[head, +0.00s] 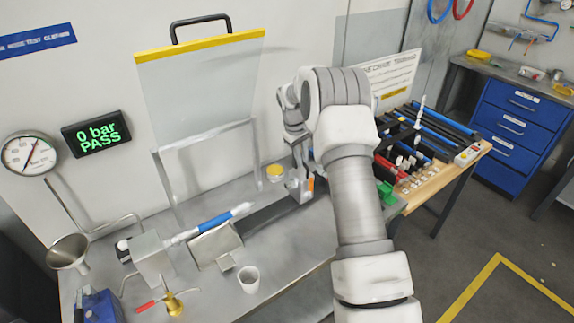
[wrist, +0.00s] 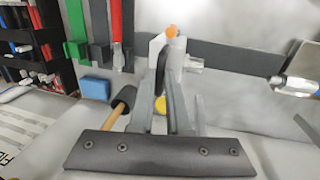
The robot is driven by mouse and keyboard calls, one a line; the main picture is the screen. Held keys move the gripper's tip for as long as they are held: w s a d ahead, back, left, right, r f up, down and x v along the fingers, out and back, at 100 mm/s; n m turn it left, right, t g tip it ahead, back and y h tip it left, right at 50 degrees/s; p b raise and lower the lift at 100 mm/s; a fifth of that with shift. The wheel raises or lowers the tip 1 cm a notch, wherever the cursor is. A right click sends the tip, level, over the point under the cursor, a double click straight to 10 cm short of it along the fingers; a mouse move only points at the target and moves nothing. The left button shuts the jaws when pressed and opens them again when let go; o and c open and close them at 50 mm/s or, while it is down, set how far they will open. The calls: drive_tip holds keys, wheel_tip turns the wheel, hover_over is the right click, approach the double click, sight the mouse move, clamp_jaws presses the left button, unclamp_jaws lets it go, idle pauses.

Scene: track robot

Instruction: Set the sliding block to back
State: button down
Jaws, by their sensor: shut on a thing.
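The sliding block (head: 305,188) is a small pale grey piece with an orange part. It is at the right end of a dark flat rail (head: 266,216) on the grey bench. In the wrist view the block (wrist: 160,47) has an orange top and a metal stub on its right side, with the dark rail (wrist: 238,57) running off to the right. My gripper (head: 298,165) points down at the block from above. In the wrist view my gripper (wrist: 171,72) has its fingers closed around a dark upright part at the block, which the fingers partly hide.
A metal fixture (head: 215,244) with a blue-banded rod (head: 213,222) stands left of the rail. A white cup (head: 248,279) is in front, and a yellow-topped jar (head: 275,171) is behind. A display (head: 99,134) reads "0 bar PASS".

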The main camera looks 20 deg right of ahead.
sight(297, 176)
drive_tip(key=shift+w+d+r, duration=0.1)
drive_tip(key=shift+d+r, duration=0.05)
drive_tip(key=shift+d, duration=0.1)
drive_tip(key=c, duration=0.9)
unclamp_jaws()
drive_tip(key=shift+d, duration=0.1)
drive_tip(key=r, duration=0.4)
drive_tip(key=a+r+b, duration=0.1)
drive_tip(key=r, duration=0.2)
drive_tip(key=a+r, duration=0.1)
drive_tip(key=r, duration=0.3)
drive_tip(key=shift+s+a+r+b, duration=0.25)
drive_tip(key=shift+s+r+b, duration=0.1)
drive_tip(key=shift+s, duration=0.05)
drive_tip(key=shift+r, duration=0.1)
